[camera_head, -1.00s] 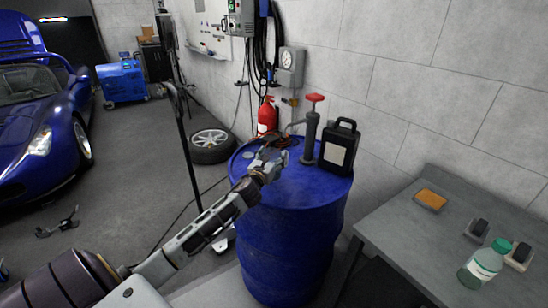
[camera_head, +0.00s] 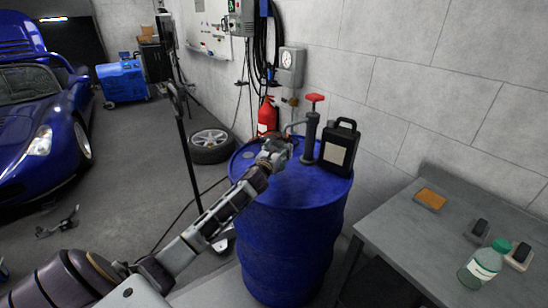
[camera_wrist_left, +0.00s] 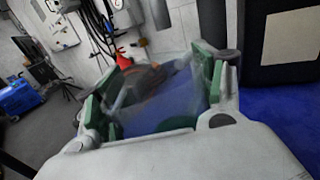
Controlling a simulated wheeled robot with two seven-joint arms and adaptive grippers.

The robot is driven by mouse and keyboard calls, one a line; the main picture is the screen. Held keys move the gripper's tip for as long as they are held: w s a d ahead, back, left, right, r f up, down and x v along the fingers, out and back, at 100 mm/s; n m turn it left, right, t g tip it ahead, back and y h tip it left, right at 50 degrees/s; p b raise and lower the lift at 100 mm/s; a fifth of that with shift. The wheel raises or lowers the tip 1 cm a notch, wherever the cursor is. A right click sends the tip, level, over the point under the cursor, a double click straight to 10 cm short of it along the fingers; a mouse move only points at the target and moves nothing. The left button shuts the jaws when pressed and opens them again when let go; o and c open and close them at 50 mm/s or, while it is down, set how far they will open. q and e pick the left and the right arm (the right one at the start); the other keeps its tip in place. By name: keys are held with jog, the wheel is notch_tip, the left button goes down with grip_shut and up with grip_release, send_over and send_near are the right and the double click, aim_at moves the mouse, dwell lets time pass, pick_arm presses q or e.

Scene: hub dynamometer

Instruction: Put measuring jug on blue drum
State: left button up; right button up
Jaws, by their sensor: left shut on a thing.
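The blue drum (camera_head: 288,240) stands upright against the wall side, left of the grey table. My left gripper (camera_head: 277,150) is over the back part of the drum's top, beside the hand pump. In the left wrist view it is shut on a clear, see-through thing (camera_wrist_left: 158,98), which looks like the measuring jug, between its green-padded fingers (camera_wrist_left: 152,88). The jug is hard to make out in the head view, being clear and behind the gripper. I cannot tell whether it touches the drum top. My right gripper is not in view.
A hand pump (camera_head: 310,135) with a red handle and a black canister (camera_head: 339,148) stand on the drum, right of my gripper. The front of the drum top is clear. The grey table (camera_head: 400,232) holds a green-capped bottle (camera_head: 483,265). A thin dark stand (camera_head: 186,145) rises at left.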

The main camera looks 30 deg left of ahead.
pick_arm(q)
jog(key=shift+f, duration=1.75)
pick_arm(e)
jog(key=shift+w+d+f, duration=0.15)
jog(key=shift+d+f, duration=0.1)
pick_arm(q)
jog(key=shift+f+b, duration=0.2)
jog(key=shift+b, duration=0.2)
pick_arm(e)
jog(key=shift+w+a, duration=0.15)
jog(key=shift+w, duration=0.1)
pick_arm(q)
jog(key=o, duration=1.1)
jog(key=shift+r, duration=0.25)
jog(key=shift+s+d+f, duration=0.1)
jog(key=shift+s, duration=0.35)
jog(key=shift+v, duration=5.55)
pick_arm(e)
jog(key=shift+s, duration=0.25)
